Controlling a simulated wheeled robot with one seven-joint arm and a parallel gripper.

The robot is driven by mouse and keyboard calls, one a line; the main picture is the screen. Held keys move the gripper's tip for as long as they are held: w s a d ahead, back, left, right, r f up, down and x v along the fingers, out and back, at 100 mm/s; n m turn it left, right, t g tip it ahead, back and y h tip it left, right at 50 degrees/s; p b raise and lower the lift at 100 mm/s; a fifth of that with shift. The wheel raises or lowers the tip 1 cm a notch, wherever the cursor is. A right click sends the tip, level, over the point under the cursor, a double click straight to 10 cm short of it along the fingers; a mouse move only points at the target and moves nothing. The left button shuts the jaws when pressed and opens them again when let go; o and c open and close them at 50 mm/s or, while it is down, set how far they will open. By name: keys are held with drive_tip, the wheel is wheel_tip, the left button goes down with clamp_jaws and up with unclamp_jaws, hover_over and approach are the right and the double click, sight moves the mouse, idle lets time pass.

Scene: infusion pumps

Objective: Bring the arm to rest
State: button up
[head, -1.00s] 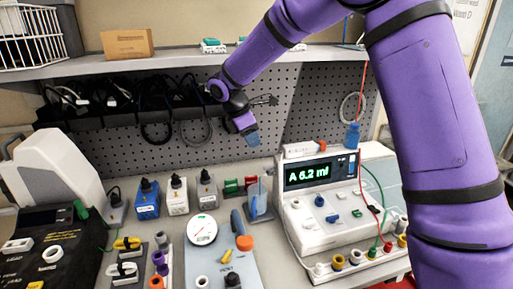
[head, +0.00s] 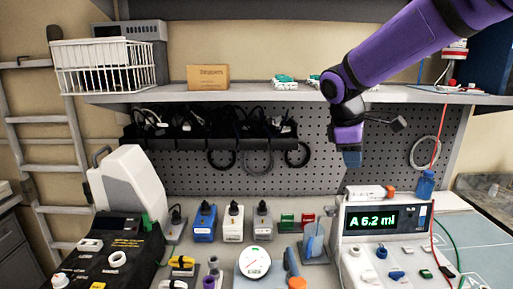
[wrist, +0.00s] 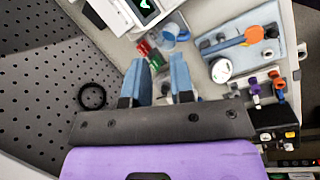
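My purple arm (head: 410,45) reaches in from the upper right in the head view. My gripper (head: 351,158) hangs from its end with blue fingertips pointing down, in front of the pegboard and above the bench. The infusion device with the lit "A 6.2 ml" display (head: 371,221) stands below and to the right of the gripper. The gripper looks clear of it.
A shelf (head: 230,98) carries a wire basket (head: 108,65) and a cardboard box (head: 207,77). Cables hang from black holders (head: 210,137) on the pegboard. Small blue, white and grey units (head: 233,222) and a gauge (head: 254,262) stand on the bench. A ladder (head: 38,165) stands at left.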

drive_tip(key=s+d+r+m+t+y, duration=0.1)
drive_tip(key=s+m, duration=0.3)
drive_tip(key=s, duration=0.4)
drive_tip(key=s+d+r+m+t+y, duration=0.1)
drive_tip(key=s+d+m, duration=0.2)
drive_tip(key=s, duration=0.6)
drive_tip(key=s+d+r+m+t+y, duration=0.1)
drive_tip(key=s+d+m+t, duration=0.1)
drive_tip(key=s+m, duration=0.3)
drive_tip(key=s+d, duration=0.1)
drive_tip(key=s, duration=0.3)
drive_tip(key=shift+r+m, duration=0.3)
